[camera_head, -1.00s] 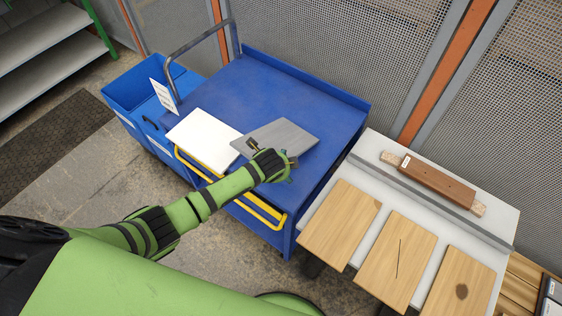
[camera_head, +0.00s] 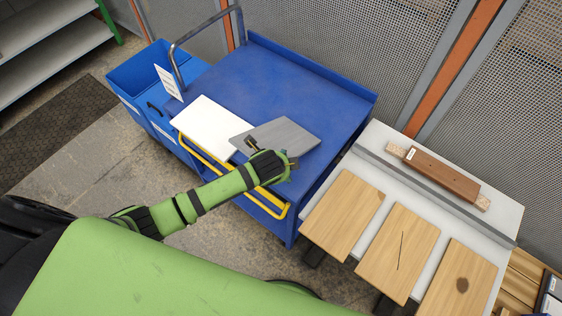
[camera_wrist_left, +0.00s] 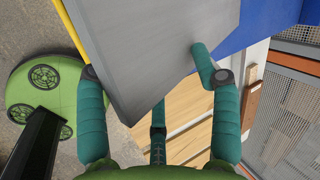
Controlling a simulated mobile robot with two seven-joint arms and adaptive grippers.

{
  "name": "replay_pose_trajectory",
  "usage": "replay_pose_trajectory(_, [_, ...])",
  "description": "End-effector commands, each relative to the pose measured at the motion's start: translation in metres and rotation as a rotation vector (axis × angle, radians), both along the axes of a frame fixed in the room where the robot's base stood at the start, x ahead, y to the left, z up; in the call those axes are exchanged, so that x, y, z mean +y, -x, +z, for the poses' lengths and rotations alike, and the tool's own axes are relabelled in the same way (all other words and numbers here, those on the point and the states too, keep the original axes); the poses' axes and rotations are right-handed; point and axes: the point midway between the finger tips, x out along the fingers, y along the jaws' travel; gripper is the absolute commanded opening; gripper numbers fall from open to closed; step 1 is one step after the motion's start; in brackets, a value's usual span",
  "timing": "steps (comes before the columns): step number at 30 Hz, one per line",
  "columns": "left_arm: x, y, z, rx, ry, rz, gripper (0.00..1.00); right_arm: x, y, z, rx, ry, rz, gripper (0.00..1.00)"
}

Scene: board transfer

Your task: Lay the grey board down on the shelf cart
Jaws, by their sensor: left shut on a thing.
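The grey board (camera_head: 285,135) is over the right front part of the blue shelf cart's top (camera_head: 310,85), just right of a white board (camera_head: 205,122). It looks roughly flat, and I cannot tell whether it touches the cart top. My left gripper (camera_head: 270,157) is shut on its near edge. In the left wrist view the grey board (camera_wrist_left: 165,40) fills the upper middle, with the teal fingers of my left gripper (camera_wrist_left: 150,75) at its edge. My right gripper is not in view.
The cart has a grey push handle (camera_head: 205,35), a yellow rail (camera_head: 268,205) and a raised blue rim. A blue bin (camera_head: 140,72) stands left. At right, a white table (camera_head: 375,145) holds several wooden boards (camera_head: 398,250). The cart top's back is clear.

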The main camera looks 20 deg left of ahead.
Motion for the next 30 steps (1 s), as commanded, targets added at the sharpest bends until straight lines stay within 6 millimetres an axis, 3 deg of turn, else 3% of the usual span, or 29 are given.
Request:
replay_pose_trajectory(3, [0.0, 0.011, 0.002, 0.006, -0.003, -0.001, 0.41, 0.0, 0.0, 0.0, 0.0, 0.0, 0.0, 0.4])
replay_pose_trajectory(13, [0.0, 0.014, 0.004, 0.005, -0.003, 0.0, 0.41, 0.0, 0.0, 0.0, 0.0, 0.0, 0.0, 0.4])
replay_pose_trajectory(21, [-0.001, 0.039, 0.014, 0.004, -0.003, -0.001, 0.41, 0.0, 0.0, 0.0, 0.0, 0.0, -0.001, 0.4])
replay_pose_trajectory(28, [-0.001, 0.041, 0.015, 0.003, -0.002, 0.0, 0.41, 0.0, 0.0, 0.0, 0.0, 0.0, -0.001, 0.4])
replay_pose_trajectory(30, [-0.002, 0.041, 0.015, 0.003, -0.002, 0.0, 0.74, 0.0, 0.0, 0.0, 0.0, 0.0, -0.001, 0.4])
